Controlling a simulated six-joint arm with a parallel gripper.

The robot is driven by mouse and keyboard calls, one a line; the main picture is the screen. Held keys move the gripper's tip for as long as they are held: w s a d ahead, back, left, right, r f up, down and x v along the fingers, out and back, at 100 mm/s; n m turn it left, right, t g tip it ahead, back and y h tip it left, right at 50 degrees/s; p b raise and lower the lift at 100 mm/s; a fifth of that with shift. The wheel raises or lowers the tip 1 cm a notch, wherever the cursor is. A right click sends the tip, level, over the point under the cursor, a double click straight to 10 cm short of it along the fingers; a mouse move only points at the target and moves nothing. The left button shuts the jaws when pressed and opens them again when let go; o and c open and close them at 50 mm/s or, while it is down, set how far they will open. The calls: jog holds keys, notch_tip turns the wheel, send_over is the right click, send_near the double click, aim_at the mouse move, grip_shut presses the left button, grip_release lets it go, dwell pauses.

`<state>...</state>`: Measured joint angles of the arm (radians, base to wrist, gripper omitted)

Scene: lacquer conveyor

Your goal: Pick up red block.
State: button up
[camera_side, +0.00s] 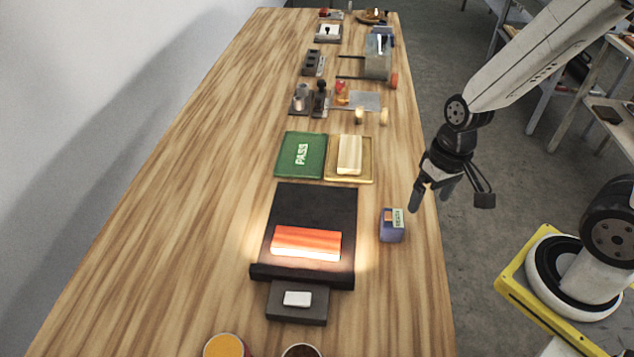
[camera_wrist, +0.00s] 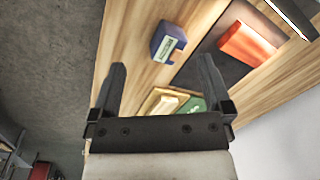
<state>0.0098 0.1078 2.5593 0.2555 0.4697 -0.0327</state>
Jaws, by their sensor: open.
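A small blue box (camera_side: 391,226) stands between the conveyor and my gripper. Behind lie a green PASS tray (camera_side: 287,167) and a yellow tray (camera_side: 349,180) with a pale block (camera_side: 349,154). Cups stand at the front edge. The table's left side is clear.

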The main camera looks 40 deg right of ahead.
jog(key=s+a+f+m+g+y, duration=0.3)
jog(key=s+a+m+y, duration=0.1)
jog(key=s+a+m, duration=0.15)
jog(key=m+t+y, duration=0.4)
jog(key=m+t, duration=0.8)
jog(key=m, duration=0.7)
send_near(318, 241)
jog(key=s, duration=0.1)
jog(key=s+d+r, duration=0.1)
jog(key=shift+s, duration=0.25)
jog(key=shift+w+d+f+m+t, duration=0.15)
jog(key=shift+d+m+t, duration=0.1)
jog(key=shift+d+t, duration=0.15)
jog(key=shift+w+a, duration=0.1)
jog(key=shift+a, duration=0.05)
jog(key=shift+x, duration=3.35)
jog(key=shift+f, duration=0.1)
jog(key=shift+x, duration=2.55)
